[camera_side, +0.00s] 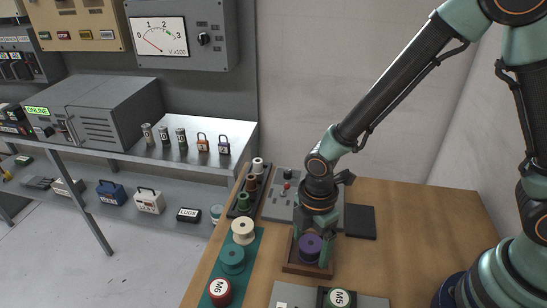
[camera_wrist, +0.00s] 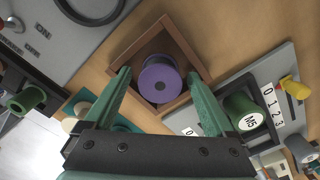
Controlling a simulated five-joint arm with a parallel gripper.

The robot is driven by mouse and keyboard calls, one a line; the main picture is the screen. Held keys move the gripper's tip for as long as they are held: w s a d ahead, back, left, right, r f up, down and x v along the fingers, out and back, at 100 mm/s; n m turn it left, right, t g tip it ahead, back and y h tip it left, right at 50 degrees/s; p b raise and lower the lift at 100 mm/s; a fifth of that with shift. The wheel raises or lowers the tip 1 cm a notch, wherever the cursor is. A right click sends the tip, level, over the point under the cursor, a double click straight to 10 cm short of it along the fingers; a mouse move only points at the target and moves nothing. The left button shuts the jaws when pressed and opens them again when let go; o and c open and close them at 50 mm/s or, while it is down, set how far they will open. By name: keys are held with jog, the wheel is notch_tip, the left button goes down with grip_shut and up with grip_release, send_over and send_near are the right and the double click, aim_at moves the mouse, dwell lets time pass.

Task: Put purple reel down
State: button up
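The purple reel (camera_side: 311,246) stands upright in a small square brown wooden tray (camera_side: 291,265) on the wooden bench. In the wrist view the reel (camera_wrist: 161,79) sits inside the tray's raised rim (camera_wrist: 126,56). My gripper (camera_wrist: 158,77) is open, with one green finger on each side of the reel. A gap shows between each finger and the reel, so it does not look gripped. In the side view my gripper (camera_side: 312,240) points down over the tray, and its fingers partly hide the reel and the tray.
Left of the tray, a green mat (camera_side: 249,245) bears a cream reel (camera_side: 243,230), a teal reel (camera_side: 232,259) and a red reel marked M6 (camera_side: 220,290). A grey panel with a green M5 reel (camera_side: 339,299) lies in front. A dark pad (camera_side: 360,222) lies right.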

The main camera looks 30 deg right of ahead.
aim_at(311, 242)
jog(key=shift+r, duration=0.15)
notch_tip(311, 242, up, 12)
jog(key=d+r+m+t, duration=0.2)
jog(key=d+r+m, duration=0.3)
jog(key=d+m, duration=0.3)
jog(key=s+d+r+m+t, duration=0.1)
jog(key=d+r+m+t, duration=0.2)
jog(key=d+r+m, duration=0.3)
jog(key=d+m, duration=0.2)
jog(key=m, duration=0.2)
jog(key=shift+s+r+t, duration=0.2)
jog(key=shift+s+t, duration=0.1)
dwell(0.4)
